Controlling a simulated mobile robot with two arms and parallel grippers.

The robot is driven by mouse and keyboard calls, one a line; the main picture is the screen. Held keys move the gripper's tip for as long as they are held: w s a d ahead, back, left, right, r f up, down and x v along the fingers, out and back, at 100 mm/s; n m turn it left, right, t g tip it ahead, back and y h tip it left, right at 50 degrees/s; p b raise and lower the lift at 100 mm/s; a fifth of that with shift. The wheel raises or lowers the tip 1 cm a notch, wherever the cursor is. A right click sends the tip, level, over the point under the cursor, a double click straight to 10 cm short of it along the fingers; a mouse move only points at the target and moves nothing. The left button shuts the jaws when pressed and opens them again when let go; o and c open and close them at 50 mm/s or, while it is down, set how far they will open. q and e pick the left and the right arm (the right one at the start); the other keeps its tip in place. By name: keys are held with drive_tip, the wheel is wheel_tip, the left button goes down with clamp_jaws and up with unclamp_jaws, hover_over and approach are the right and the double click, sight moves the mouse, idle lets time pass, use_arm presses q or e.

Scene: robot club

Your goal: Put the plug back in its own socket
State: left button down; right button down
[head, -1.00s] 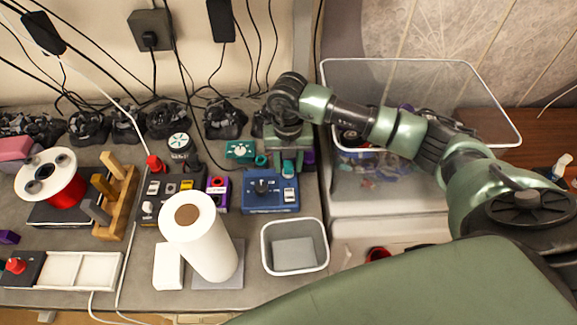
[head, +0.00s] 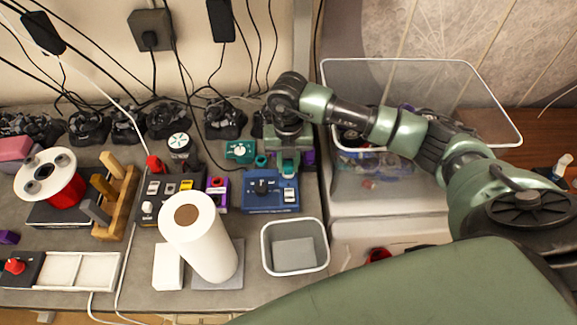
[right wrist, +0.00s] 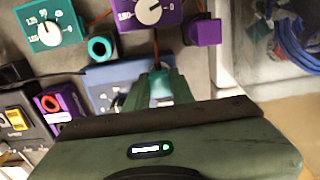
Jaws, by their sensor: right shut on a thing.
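My right gripper (head: 287,168) is over the back edge of a blue box with a dark knob (head: 263,187). It is shut on a small teal plug (right wrist: 160,84), which shows between the fingers in the right wrist view. The fingers hide part of the plug, and I cannot tell whether its tip touches the blue box. A teal ring-shaped socket (right wrist: 100,47), with a dark opening, stands left of the gripper beside a teal dial box (right wrist: 50,30). My left gripper is not in view.
A purple dial box (right wrist: 150,12) and a purple block (right wrist: 204,32) stand behind the gripper. A paper roll (head: 200,238) and a grey bin (head: 295,222) are in front. Cables hang at the back, and a clear tub (head: 345,100) stands to the right.

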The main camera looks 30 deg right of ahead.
sight(288, 163)
drive_tip(key=shift+r+p, duration=0.75)
drive_tip(key=shift+r, duration=0.5)
idle(0.3)
drive_tip(key=shift+r+p, duration=0.95)
drive_tip(key=shift+r, duration=0.7)
